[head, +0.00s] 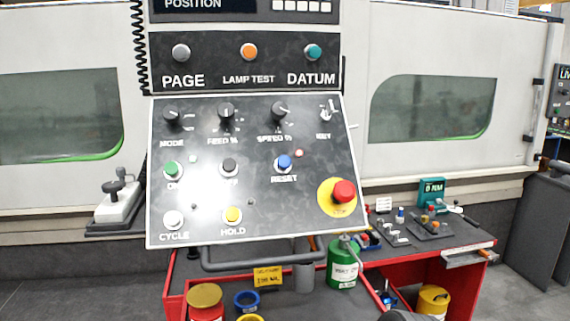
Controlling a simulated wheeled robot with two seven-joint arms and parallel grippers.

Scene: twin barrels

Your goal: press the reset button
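The reset button (284,162) is a round blue push button on the sloped dark control panel (200,200), with the label RESET under it. A small orange-red lamp or dot (299,153) sits just above and right of it. A dark button (229,165) is to its left and a green button (172,169) is farther left. A large red stop button (343,191) on a yellow ring is to its lower right. Neither of my grippers shows in the head view, and nothing covers the reset button.
White CYCLE (173,219) and yellow HOLD (233,215) buttons line the panel's lower edge. Knobs and a key switch (325,114) are above. A handle bar (262,259) runs below the panel. A red-edged bench (440,261) with tools and a green can (343,266) stands below right.

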